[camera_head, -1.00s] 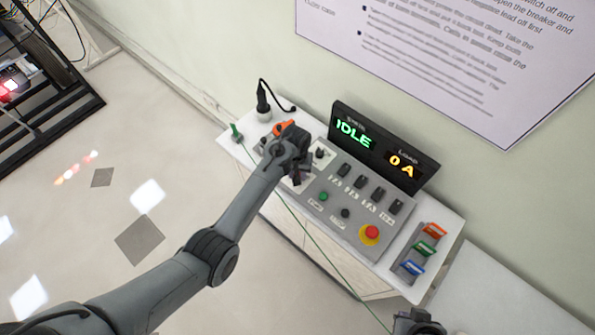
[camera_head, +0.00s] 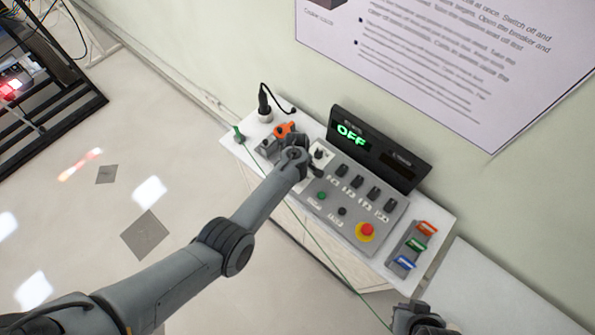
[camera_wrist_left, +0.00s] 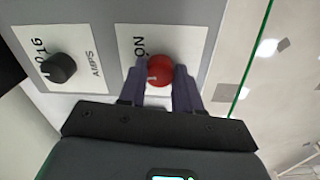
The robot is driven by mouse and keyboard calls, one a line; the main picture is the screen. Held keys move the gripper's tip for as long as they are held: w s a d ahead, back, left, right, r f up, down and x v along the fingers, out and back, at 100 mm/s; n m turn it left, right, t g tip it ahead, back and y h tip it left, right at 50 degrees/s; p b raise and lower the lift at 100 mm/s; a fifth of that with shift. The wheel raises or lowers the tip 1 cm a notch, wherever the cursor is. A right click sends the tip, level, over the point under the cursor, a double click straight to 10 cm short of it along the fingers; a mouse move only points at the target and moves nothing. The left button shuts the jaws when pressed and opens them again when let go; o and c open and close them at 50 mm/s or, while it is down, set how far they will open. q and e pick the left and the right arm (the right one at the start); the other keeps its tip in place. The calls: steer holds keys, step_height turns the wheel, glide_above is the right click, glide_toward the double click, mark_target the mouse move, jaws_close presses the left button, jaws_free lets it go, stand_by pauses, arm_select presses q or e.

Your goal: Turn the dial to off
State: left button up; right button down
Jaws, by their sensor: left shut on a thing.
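A red round dial (camera_wrist_left: 160,71) with a small white mark sits on a white label plate (camera_wrist_left: 140,42) that reads "ON" in the left wrist view. My left gripper (camera_wrist_left: 160,85) has its two fingers on either side of the dial, shut on it. In the head view my left gripper (camera_head: 303,168) is over the left part of the grey control panel (camera_head: 335,222) and hides the dial.
A black knob (camera_wrist_left: 60,67) marked "AMPS" is beside the dial. The panel also has several black switches, a green button (camera_head: 321,195) and a red emergency button (camera_head: 367,230). A rack of coloured clips (camera_head: 410,248) stands at right. A green cable (camera_head: 315,262) hangs in front.

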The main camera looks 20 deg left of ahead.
arm_select(q)
steer(key=n, duration=0.3)
steer(key=shift+d+n, duration=0.1)
steer(key=shift+n, duration=0.2)
steer(key=shift+n+b, duration=0.35)
steer(key=shift+n, duration=1.25)
steer(key=o, duration=1)
steer(key=shift+o, duration=0.2)
steer(key=shift+r, duration=0.1)
step_height(320, 180, up, 11)
steer(key=p, duration=0.4)
steer(key=shift+s, duration=0.15)
steer(key=shift+f, duration=0.2)
